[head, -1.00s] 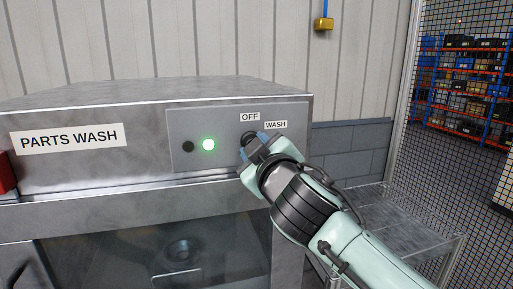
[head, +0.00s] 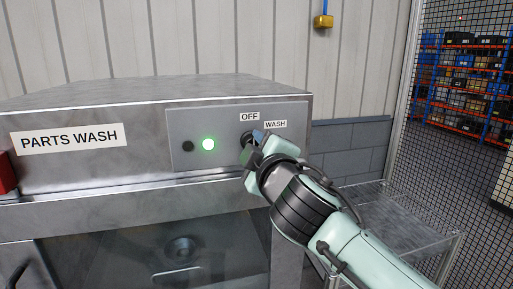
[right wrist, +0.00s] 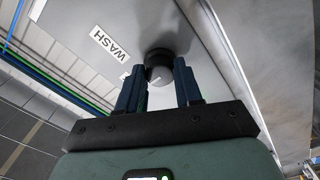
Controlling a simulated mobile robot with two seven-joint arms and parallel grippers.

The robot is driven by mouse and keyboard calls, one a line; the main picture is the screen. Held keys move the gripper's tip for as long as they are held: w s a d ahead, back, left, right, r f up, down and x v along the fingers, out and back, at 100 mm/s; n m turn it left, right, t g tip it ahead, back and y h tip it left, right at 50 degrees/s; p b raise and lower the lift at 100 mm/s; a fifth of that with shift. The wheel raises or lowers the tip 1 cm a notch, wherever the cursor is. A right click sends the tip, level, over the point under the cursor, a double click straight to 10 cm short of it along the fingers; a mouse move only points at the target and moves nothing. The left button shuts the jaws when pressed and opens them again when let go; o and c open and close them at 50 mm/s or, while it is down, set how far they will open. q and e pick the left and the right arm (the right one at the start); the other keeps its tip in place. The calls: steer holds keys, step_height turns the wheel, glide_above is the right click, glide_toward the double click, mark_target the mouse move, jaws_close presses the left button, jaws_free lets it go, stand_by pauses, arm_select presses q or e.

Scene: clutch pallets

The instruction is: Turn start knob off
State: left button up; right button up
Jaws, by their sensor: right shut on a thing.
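The start knob (head: 245,138) is a small dark round knob on the washer's control panel (head: 222,116), just below the OFF label (head: 249,117) and left of the WASH label (head: 275,124). My right gripper (head: 254,143) is shut on it and partly covers it in the head view. In the right wrist view, the two dark fingers (right wrist: 158,84) flank the knob (right wrist: 159,58), and a thin light mark shows on its face. My left gripper is not in view.
The metal washer carries a PARTS WASH sign (head: 71,138) and a glass door (head: 150,250) below. A wire rack (head: 410,225) stands to the right, beside a mesh fence (head: 475,180). A red part (head: 6,172) is at the left edge.

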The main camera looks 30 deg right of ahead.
steer(key=o, duration=1)
steer(key=shift+o, duration=0.2)
arm_select(q)
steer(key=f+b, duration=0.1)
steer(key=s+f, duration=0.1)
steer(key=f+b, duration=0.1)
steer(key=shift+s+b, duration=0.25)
steer(key=shift+b, duration=0.1)
arm_select(e)
steer(key=v, duration=1.3)
steer(key=shift+s+a, duration=0.15)
steer(key=shift+s, duration=0.05)
